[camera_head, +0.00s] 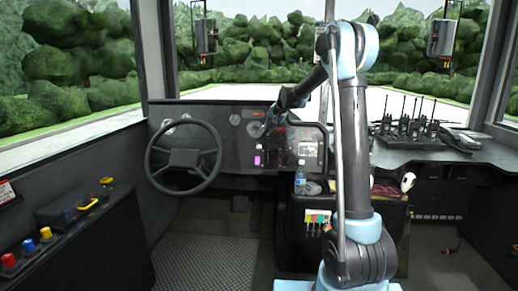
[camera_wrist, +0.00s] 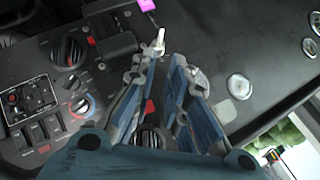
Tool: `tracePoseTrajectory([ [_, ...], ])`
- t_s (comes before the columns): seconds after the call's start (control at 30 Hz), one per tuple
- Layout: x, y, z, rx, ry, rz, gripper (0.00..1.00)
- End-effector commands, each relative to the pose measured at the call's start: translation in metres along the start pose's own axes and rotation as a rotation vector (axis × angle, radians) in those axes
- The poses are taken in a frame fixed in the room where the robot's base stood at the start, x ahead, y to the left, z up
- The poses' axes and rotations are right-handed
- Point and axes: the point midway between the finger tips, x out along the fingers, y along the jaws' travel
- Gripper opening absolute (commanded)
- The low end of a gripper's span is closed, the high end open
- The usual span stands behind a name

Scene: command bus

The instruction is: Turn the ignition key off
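A small pale, silvery key-like piece (camera_wrist: 159,40) stands up from the black dashboard panel in the wrist view. It looks like the ignition key, but its on or off position cannot be read. My gripper (camera_wrist: 163,66) has its two blue-grey fingers parted with a gap between the tips. The key shows just beyond the fingertips, roughly in line with the gap, and nothing is seen held. In the head view my gripper (camera_head: 268,125) is up against the dashboard (camera_head: 225,112), right of the steering wheel; the key cannot be made out there.
Left of the fingers in the wrist view are a round dark knob (camera_wrist: 69,52), a red-blue dial (camera_wrist: 79,106) and switches. Round gauges (camera_wrist: 239,86) lie to the right.

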Motion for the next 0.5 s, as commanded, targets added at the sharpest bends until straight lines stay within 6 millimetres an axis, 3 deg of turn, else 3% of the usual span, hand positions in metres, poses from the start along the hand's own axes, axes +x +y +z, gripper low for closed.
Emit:
tracePoseTrajectory([
  [0.5,0.082,0.000,0.001,-0.002,0.000,0.000,0.15],
])
